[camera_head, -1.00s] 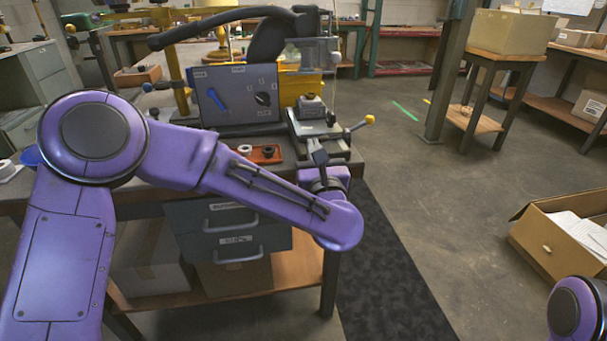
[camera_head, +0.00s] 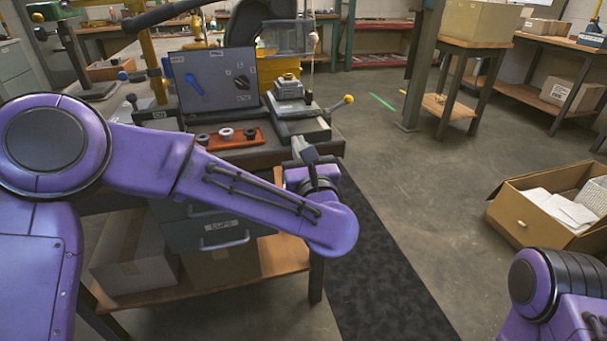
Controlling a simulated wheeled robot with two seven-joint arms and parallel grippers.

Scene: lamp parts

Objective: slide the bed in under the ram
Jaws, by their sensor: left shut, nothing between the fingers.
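The bed (camera_head: 302,129) is a flat grey slab at the right end of the bench, with a small grey block (camera_head: 289,90) on its rear part. Behind it stands a clear guard (camera_head: 287,37) on a yellow body; I cannot make out the ram clearly there. My left gripper (camera_head: 303,147) is shut and empty, just in front of the bed's near edge, apart from it as far as I can tell. My right arm shows only at the bottom right corner; its gripper is out of view.
A lever with a yellow ball (camera_head: 348,99) sticks out right of the bed. An orange tray (camera_head: 231,138) with several small rings lies left of it. A control panel (camera_head: 215,81) stands behind the tray. Open floor lies to the right, with an open carton (camera_head: 520,212).

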